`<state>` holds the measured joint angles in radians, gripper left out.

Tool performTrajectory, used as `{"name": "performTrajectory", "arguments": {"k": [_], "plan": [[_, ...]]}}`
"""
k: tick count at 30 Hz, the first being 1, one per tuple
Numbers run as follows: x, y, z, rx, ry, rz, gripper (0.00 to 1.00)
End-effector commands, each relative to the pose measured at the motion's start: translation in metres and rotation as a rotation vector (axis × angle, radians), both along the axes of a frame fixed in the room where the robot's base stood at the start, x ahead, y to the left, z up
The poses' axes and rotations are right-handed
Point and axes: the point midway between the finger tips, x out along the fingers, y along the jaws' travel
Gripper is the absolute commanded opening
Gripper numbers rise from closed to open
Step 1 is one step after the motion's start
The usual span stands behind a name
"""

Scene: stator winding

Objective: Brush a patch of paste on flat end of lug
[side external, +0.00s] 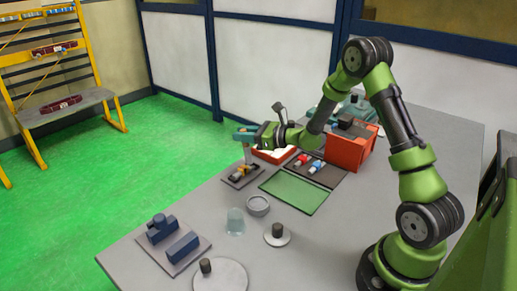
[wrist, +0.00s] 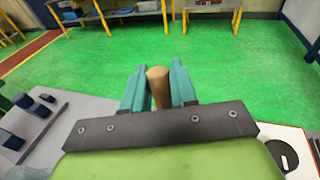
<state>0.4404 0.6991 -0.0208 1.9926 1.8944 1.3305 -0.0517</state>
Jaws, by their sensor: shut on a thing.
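My gripper (side external: 243,135) has teal fingers, and it also shows in the wrist view (wrist: 157,82). It is shut on a brown wooden handle (wrist: 158,88), apparently the brush handle, which stands between the fingers. In the side view the held tool points down over a small dark plate (side external: 233,183) at the table's far left edge. A copper-orange piece (side external: 242,170), possibly the lug, sits on that plate just under the tool. I cannot tell whether the tool touches it. The brush tip and any paste patch are too small to make out.
A grey bowl (side external: 258,206), a clear glass (side external: 235,224) and two knobbed discs (side external: 277,239) (side external: 222,280) stand nearer the front. A green mat (side external: 295,193), a dark tray (side external: 330,180) with red and blue items, and a red bin (side external: 350,152) lie right. A blue-block fixture (side external: 180,247) is front left.

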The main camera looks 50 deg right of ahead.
Motion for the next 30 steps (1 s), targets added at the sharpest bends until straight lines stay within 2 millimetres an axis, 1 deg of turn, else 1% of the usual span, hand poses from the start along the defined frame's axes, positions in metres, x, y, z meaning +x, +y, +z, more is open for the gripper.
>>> {"name": "performTrajectory", "arguments": {"k": [30], "plan": [[0.0003,-0.0001,-0.0103,0.000,0.000,0.000,0.00]]}}
